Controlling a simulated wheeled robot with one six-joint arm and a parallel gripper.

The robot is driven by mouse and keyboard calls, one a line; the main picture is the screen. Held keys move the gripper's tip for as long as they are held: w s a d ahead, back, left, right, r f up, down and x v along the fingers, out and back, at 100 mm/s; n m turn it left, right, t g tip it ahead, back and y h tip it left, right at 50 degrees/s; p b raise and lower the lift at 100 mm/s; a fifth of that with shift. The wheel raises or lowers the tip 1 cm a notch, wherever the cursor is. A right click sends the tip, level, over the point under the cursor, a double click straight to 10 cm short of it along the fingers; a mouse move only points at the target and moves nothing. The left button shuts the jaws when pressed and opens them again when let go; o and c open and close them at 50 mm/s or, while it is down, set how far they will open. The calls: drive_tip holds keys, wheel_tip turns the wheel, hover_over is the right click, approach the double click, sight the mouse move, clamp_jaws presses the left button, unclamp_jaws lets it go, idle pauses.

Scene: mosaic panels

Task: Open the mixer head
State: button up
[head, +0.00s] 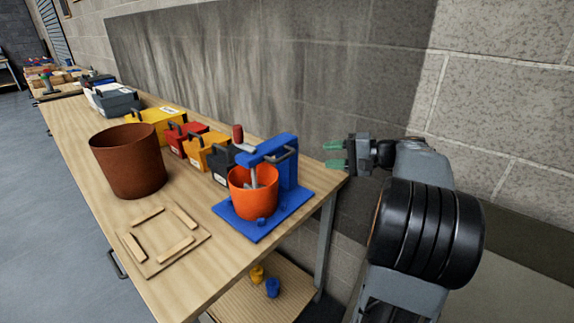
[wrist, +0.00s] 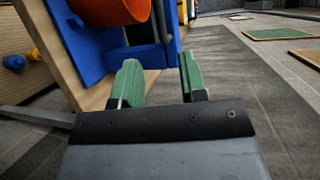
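The blue mixer stands at the near right end of the wooden table, with its blue head (head: 268,149) lying level over an orange bowl (head: 254,192). A grey handle (head: 286,154) shows on the side of the head. The mixer's blue base (head: 262,222) lies flat on the table. In the wrist view the orange bowl (wrist: 108,10) and the blue base (wrist: 88,58) show at the upper left. My gripper (head: 337,155) is to the right of the mixer, apart from it. Its green fingers (wrist: 160,80) are spread, with nothing between them.
A brown bucket (head: 130,160) and a wooden frame panel (head: 163,240) stand on the table (head: 195,290) left of the mixer. Yellow, red and dark boxes line the back edge by the wall. A lower shelf (head: 262,300) holds small yellow and blue pieces.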

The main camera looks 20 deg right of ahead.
sight(289, 156)
drive_tip(key=x, duration=1.2)
drive_tip(key=shift+w+a+f+p, duration=0.1)
drive_tip(key=shift+w+a+p, duration=0.1)
drive_tip(key=shift+p, duration=0.15)
clamp_jaws()
